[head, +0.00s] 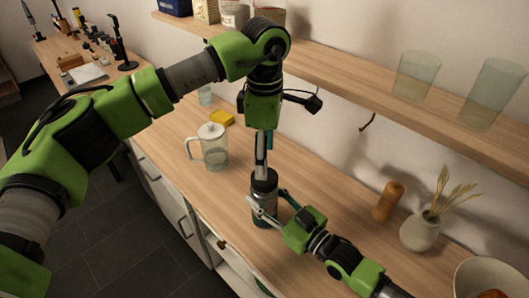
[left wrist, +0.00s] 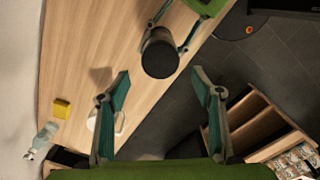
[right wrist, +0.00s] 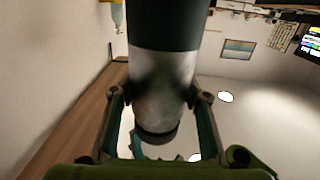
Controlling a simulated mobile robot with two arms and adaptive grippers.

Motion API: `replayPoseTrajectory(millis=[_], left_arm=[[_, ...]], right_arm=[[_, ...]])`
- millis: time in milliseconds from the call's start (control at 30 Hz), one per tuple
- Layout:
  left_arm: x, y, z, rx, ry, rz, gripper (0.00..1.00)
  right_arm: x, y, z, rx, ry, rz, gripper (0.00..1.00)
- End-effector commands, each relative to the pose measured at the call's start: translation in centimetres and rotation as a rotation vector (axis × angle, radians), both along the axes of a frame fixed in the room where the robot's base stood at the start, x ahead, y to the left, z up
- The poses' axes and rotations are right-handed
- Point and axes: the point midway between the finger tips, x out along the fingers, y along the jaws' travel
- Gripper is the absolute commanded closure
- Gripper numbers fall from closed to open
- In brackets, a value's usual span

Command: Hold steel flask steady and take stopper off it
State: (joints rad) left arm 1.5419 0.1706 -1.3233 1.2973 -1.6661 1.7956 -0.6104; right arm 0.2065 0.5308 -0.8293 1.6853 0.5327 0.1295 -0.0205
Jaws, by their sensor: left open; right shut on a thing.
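The steel flask (head: 264,212) stands upright near the counter's front edge, its dark stopper (head: 264,181) on top. My right gripper (head: 268,205) is shut around the flask's body. In the right wrist view the flask's metal body (right wrist: 163,90) fills the middle between the fingers, with dark parts at both ends. My left gripper (head: 262,166) points down just above the stopper. In the left wrist view its fingers (left wrist: 160,98) are spread and empty, and the round dark stopper (left wrist: 160,55) shows beyond them, off-centre towards the top. The head view does not show its finger gap clearly.
A glass press jug (head: 214,150) and a yellow block (head: 221,118) stand left on the counter. A wooden mill (head: 388,201), a vase (head: 420,231) and a bowl (head: 488,280) are to the right. The shelf (head: 340,78) with glasses runs above.

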Motion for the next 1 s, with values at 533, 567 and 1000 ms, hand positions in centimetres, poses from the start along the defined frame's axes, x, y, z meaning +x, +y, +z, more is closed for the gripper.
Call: replayPoseTrajectory(millis=[533,567,1000], left_arm=[[-0.1,0.1,-3.1,0.000,0.004,-0.244,0.40],[-0.1,0.1,-3.6,0.001,0.004,-0.243,0.40],[0.0,0.1,-7.8,0.000,0.001,-0.241,0.40]], right_arm=[[-0.1,0.0,-0.1,-0.001,0.002,0.001,1.00],[-0.1,0.0,-0.1,-0.001,0.002,0.001,1.00],[0.0,0.0,-0.1,-0.001,0.002,0.001,1.00]])
